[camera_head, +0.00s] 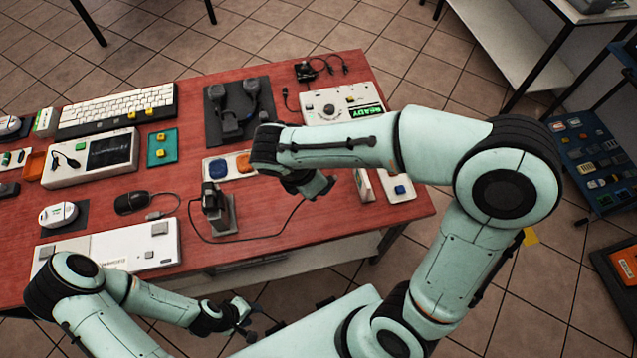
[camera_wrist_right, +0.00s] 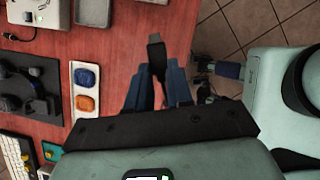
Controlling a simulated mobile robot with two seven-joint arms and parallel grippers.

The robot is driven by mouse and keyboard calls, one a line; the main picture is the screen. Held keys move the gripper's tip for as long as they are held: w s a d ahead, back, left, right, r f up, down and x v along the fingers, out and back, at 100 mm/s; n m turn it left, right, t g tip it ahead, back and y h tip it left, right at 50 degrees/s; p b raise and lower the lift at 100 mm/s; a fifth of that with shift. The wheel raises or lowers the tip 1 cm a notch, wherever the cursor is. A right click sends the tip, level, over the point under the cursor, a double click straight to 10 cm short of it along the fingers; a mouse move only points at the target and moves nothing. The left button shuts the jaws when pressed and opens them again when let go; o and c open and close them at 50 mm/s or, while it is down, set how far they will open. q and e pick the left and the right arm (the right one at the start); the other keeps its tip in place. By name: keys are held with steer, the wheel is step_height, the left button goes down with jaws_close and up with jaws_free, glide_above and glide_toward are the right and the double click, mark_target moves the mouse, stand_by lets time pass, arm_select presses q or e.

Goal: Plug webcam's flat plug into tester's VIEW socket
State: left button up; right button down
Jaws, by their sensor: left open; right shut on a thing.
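A black webcam (camera_head: 211,199) stands against a grey stand near the table's front edge. Its thin black cable loops over the table and runs right, up towards my right gripper. My right gripper (camera_head: 318,186), partly hidden by its own arm, is above the table. In the right wrist view it is shut on the black flat plug (camera_wrist_right: 156,55), which points away from the fingers. A white box with a green READY display (camera_head: 345,104), apparently the tester, stands at the back right; I cannot read any VIEW label. My left gripper (camera_head: 244,318) is open and empty before the table's front edge.
A white tray with a blue pad (camera_wrist_right: 87,77) and an orange pad (camera_wrist_right: 86,103) lies behind the webcam. A black headset mat (camera_head: 240,112), a keyboard (camera_head: 118,110), a mouse (camera_head: 131,202) and a screened white box (camera_head: 92,158) crowd the left and back.

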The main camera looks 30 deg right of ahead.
stand_by(0.3)
steer(key=w+a+f+m+t+y+b, duration=0.15)
steer(key=w+f+m+y, duration=0.3)
steer(key=w, duration=0.45)
steer(key=w+a+f+m+t+y+b, duration=0.1)
steer(key=w+a+f+m+y, duration=0.2)
steer(key=w+m, duration=0.5)
steer(key=w+d+m+t+h+b, duration=0.1)
steer(key=w+d+m+t+h, duration=0.3)
steer(key=w+d, duration=0.6)
steer(key=w+d+m+t+h+b, duration=0.1)
steer(key=w+d+m+t+h, duration=0.1)
steer(key=w+d+m+t, duration=0.8)
steer(key=shift+s+d+f+n+g+b, duration=0.35)
steer(key=shift+d+f+n+g+b, duration=0.25)
steer(key=shift+f+n, duration=0.25)
steer(key=shift+s+d+f+n+g+b, duration=0.3)
steer(key=shift+d+f+n+g+b, duration=0.1)
steer(key=shift+f+n+g, duration=0.4)
steer(key=shift+s+d+f+n+g+b, duration=0.4)
steer(key=shift+f+n+g+b, duration=0.25)
steer(key=shift+f, duration=0.35)
arm_select(q)
steer(key=s+f, duration=0.5)
steer(key=f, duration=0.4)
steer(key=shift+g, duration=0.3)
steer(key=shift+s+f, duration=0.2)
